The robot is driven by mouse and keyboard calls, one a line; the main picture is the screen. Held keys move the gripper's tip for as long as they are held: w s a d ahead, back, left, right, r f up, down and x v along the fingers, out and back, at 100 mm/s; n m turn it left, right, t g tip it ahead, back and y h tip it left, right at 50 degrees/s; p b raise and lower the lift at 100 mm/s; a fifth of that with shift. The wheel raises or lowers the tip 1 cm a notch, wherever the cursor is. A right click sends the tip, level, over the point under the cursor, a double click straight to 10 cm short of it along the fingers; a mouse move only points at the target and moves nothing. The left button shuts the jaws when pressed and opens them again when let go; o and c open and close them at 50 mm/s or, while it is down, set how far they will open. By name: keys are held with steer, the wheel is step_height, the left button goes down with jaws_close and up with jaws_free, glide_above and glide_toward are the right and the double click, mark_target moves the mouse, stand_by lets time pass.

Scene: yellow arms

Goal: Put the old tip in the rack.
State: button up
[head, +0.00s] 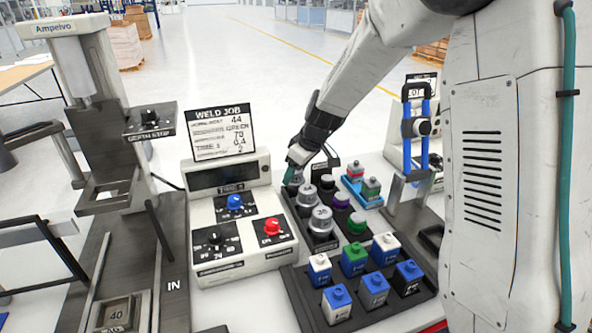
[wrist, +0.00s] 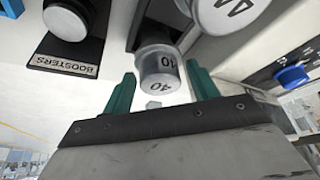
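A grey cylindrical tip (wrist: 157,68) marked 40 lies between the fingers of my gripper (wrist: 160,88) in the wrist view. The teal fingers are apart, with a narrow gap showing on each side of the tip. The tip appears to stand upright at a dark place of the rack, its marked end towards the camera; its base is hidden. In the head view, my gripper (head: 293,178) is low at the back left corner of the dark rack (head: 290,203), and the tip there is mostly hidden. A larger grey tip marked 44 (wrist: 225,12) stands close beside it.
A control box (head: 237,222) with knobs stands left, near the press (head: 98,130). A blue-framed stand (head: 417,130) is at right.

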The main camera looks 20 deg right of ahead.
steer(key=v, duration=1.2)
steer(key=s+a+r+m+g+h, duration=0.1)
steer(key=s+r+m, duration=0.3)
steer(key=s, duration=1.3)
steer(key=s+d+m+g+h, duration=0.1)
steer(key=s+m, duration=0.2)
steer(key=s, duration=1.4)
steer(key=shift+s+f+m+h, duration=0.25)
steer(key=shift+f+m+h, duration=0.05)
steer(key=shift+f+h, duration=0.1)
